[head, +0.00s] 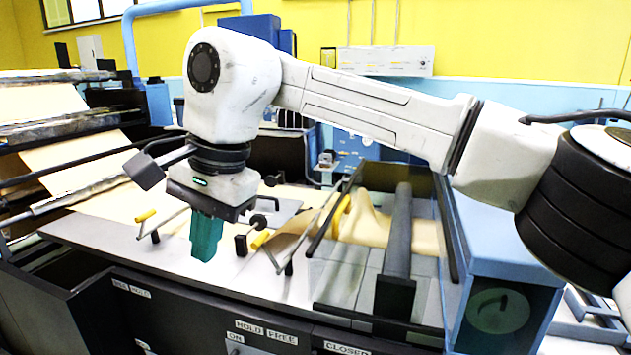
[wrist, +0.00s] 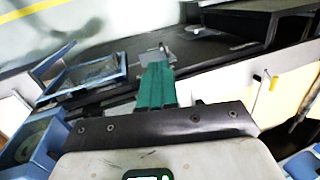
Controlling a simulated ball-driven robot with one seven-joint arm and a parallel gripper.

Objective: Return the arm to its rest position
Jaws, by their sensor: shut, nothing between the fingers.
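My white arm reaches from the right across the head view, with its wrist bent down at the left. My gripper (head: 205,250) has green fingers that point down above the pale worktop (head: 120,236). In the wrist view the green fingers of my gripper (wrist: 156,80) lie side by side, closed, with nothing between them. Whether the fingertips touch the worktop, I cannot tell.
Yellow-ended levers (head: 146,215) stand beside my gripper. Brown kraft paper (head: 365,222) runs under a dark roller (head: 398,250) in a blue-sided machine. Rolls and bars (head: 60,130) fill the left. A dark front panel (head: 190,315) carries labels such as HOLD and FREE.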

